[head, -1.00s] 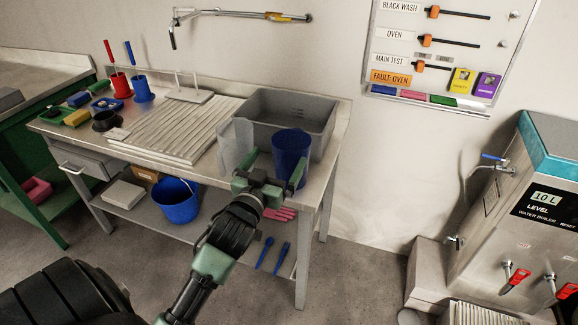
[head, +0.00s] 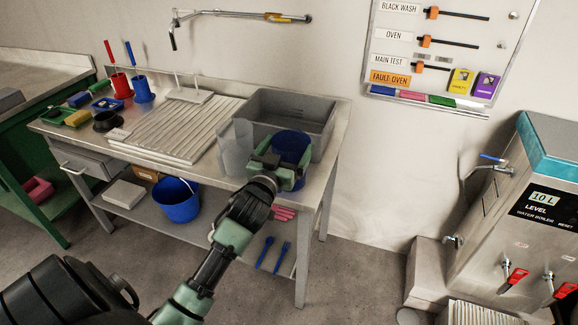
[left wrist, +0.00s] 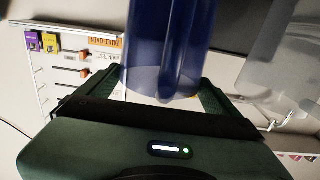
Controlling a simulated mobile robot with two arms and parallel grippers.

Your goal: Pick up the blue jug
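The blue jug (head: 291,145) stands upright at the front right of the steel bench, beside a clear jug (head: 234,148). My left gripper (head: 284,167) is at the blue jug, with its fingers spread on either side of its lower part. In the left wrist view the blue jug (left wrist: 168,45) is between the two green fingers; a pale gap shows beside the left one, so the gripper looks open. The clear jug also shows in the left wrist view (left wrist: 285,70). My right gripper is not in view.
A grey basin (head: 262,101) is set behind the jugs, close to the blue one. A ribbed draining board (head: 175,130) lies to the left. A blue bucket (head: 177,201) stands on the lower shelf. A water boiler (head: 520,215) stands at the right.

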